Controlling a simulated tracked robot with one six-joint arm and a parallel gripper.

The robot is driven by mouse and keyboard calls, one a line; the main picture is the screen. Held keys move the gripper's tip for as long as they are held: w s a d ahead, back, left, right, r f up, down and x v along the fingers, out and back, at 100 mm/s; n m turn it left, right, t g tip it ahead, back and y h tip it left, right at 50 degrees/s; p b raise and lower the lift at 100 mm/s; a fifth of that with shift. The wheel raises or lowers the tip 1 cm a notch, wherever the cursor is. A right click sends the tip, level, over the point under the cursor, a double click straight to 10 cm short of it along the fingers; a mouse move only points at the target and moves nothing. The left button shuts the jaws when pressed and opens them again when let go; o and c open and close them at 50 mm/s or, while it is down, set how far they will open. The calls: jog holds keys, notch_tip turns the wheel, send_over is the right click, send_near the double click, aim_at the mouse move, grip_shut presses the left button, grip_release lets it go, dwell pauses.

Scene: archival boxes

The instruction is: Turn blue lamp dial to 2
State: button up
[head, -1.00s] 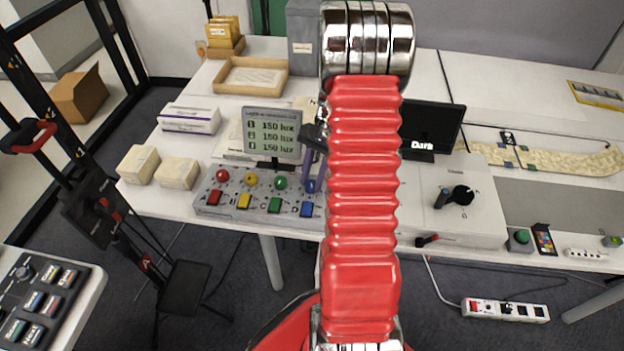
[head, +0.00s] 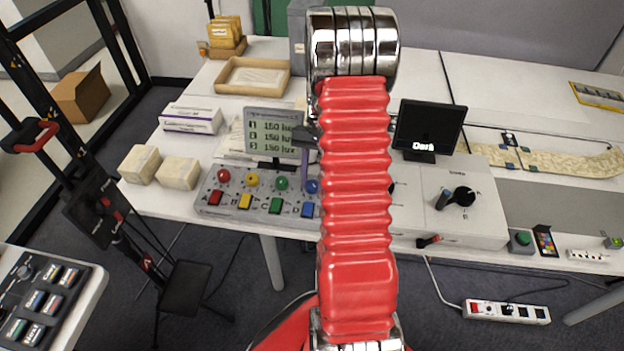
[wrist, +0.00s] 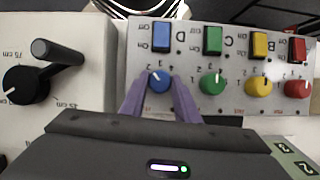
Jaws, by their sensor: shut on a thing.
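The blue dial (wrist: 160,82) is on the grey lamp panel (wrist: 228,101), at the left end of a row of dials in the wrist view. In the head view the blue dial (head: 312,186) shows just left of my arm. My gripper (wrist: 159,88) is shut on it, with one purple finger on each side. The dial's white mark points up and slightly left in the wrist view; the small numbers around it are hard to read. The lamp display (head: 272,132) shows several 150 lux lines.
Green (wrist: 212,82), yellow (wrist: 258,87) and red (wrist: 298,89) dials sit beside the blue one. Coloured switches, including a blue switch (wrist: 161,36), line the panel. A white box with a black dial (head: 463,196) and a dark monitor (head: 429,128) stand right of my arm.

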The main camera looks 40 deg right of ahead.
jog(key=o, duration=1)
jog(key=v, duration=1.3)
jog(key=shift+d+r, duration=0.2)
jog(key=shift+r, duration=0.1)
jog(key=s+a+r+n+t+h, duration=0.1)
jog(key=s+a+r+n+t, duration=0.1)
jog(key=a, duration=0.9)
jog(key=s+a+r+n+t+h, duration=0.1)
jog(key=s+a+r+n+t, duration=0.2)
jog(key=a, duration=0.8)
jog(key=s+a+r+n+t+h, duration=0.1)
jog(key=s+a+r+n+t, duration=0.2)
jog(key=s+a+r+n, duration=0.3)
jog(key=shift+s+a+r+h, duration=0.15)
jog(key=shift+s+a+r, duration=0.2)
jog(key=shift+a, duration=0.55)
jog(key=shift+s+a+r+h, duration=0.1)
jog(key=shift+s+a+r, duration=0.1)
jog(key=shift+s+a, duration=0.45)
jog(key=shift+s+a+r+h, duration=0.15)
jog(key=shift+s+a+r, duration=0.1)
jog(key=shift+a, duration=0.85)
